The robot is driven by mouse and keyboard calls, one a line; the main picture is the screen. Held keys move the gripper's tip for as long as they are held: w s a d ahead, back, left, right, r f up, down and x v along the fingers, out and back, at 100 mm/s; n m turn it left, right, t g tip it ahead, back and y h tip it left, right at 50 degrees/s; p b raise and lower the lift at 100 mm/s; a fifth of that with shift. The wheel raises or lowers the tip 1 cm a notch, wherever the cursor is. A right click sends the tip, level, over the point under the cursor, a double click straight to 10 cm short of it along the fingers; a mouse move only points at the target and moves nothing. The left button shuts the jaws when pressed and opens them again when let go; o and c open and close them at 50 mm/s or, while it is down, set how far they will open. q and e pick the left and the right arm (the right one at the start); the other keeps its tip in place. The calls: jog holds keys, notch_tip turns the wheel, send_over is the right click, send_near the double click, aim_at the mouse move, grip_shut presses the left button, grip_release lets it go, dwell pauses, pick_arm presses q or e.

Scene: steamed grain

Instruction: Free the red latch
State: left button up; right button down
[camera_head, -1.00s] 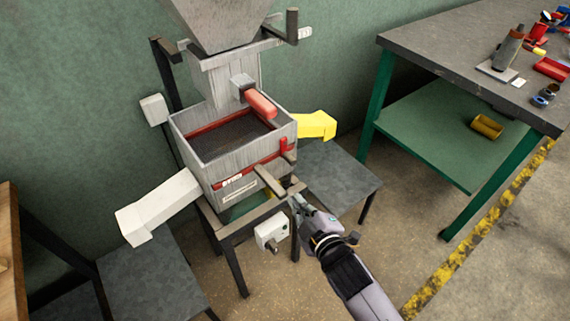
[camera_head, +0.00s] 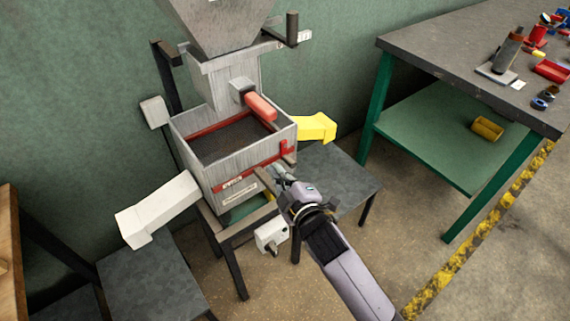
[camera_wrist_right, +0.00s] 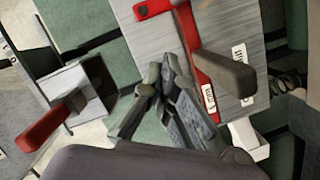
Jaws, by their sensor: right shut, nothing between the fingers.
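The red latch (camera_head: 284,147) is a small upright red piece at the right end of the red strip on the front of the grey grain box (camera_head: 220,175). In the right wrist view the red latch (camera_wrist_right: 151,9) shows at the top edge, partly cut off, with a dark round spot. My right gripper (camera_head: 278,171) is shut and empty, with its fingertips just below the latch in the head view. In the wrist view the tips (camera_wrist_right: 168,72) look apart from the latch, but depth is hard to judge. My left gripper is not in view.
A brown bar (camera_head: 266,183) juts out beside my right fingers. A red handle (camera_head: 261,106) sits above the box. A yellow chute (camera_head: 315,127) and a white chute (camera_head: 158,206) stick out sideways. A green-legged workbench (camera_head: 410,46) stands at the right.

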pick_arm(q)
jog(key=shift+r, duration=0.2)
pick_arm(e)
jog(key=w+f, duration=0.1)
jog(key=w+d, duration=0.1)
jog(key=w, duration=0.1)
jog(key=w+f, duration=0.1)
jog(key=shift+w+d+f, duration=0.25)
jog(key=shift+w+f, duration=0.05)
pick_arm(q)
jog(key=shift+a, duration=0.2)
pick_arm(e)
jog(key=shift+d+f, duration=0.15)
jog(key=shift+f, duration=0.05)
